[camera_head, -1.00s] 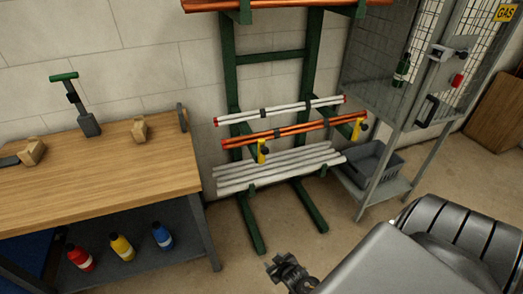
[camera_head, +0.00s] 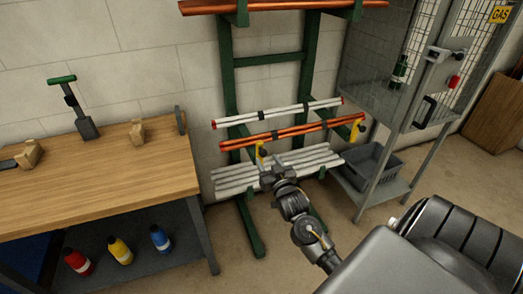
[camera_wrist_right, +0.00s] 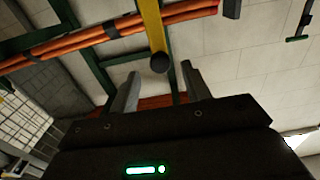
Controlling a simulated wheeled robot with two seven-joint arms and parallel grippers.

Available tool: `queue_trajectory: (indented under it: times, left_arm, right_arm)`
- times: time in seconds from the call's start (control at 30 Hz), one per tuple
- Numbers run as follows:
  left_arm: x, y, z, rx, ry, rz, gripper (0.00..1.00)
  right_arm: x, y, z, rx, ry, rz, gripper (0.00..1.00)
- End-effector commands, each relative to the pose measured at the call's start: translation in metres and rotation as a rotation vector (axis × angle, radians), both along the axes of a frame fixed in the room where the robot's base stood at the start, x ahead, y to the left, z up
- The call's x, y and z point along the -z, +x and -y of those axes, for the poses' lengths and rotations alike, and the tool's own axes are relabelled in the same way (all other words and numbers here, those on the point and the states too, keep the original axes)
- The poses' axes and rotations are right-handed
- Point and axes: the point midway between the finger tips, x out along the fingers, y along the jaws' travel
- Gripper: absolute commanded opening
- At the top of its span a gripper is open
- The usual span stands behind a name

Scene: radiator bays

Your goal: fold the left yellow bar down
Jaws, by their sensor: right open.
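The left yellow bar (camera_head: 260,150) stands upright at the front of the green rack, by the left part of the orange pipes. In the right wrist view the yellow bar (camera_wrist_right: 152,25) has a dark round knob (camera_wrist_right: 159,62) at its end, just beyond and between my fingertips. My right gripper (camera_head: 272,170) is open and empty, close to the bar's lower end in the head view; its two fingers also show in the right wrist view (camera_wrist_right: 162,85). I cannot tell whether it touches the bar. My left gripper is not in view.
A second yellow bar (camera_head: 356,129) stands at the rack's right. Orange pipes (camera_head: 290,132) and white pipes (camera_head: 235,178) lie on the green rack (camera_head: 228,72). A wooden workbench (camera_head: 90,185) is at left. A wire cage (camera_head: 385,65) with a grey crate (camera_head: 372,165) below it is at right.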

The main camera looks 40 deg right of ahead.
Motion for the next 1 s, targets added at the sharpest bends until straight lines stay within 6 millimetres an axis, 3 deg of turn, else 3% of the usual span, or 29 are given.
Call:
queue_trajectory:
  times: [0.1, 0.33, 0.77, 1.0]
  left_arm:
    - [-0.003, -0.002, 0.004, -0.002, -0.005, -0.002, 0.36]
    - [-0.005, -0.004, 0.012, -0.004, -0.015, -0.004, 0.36]
    - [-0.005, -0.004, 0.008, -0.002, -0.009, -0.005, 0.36]
    - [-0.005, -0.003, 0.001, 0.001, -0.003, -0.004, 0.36]
  right_arm:
    - [-0.002, 0.023, 0.008, 0.001, -0.001, 0.000, 0.48]
    - [0.000, 0.055, 0.018, -0.001, 0.000, 0.000, 0.48]
    - [0.001, 0.066, 0.022, -0.001, -0.001, -0.001, 0.48]
    - [0.000, 0.066, 0.022, -0.001, -0.001, -0.001, 0.20]
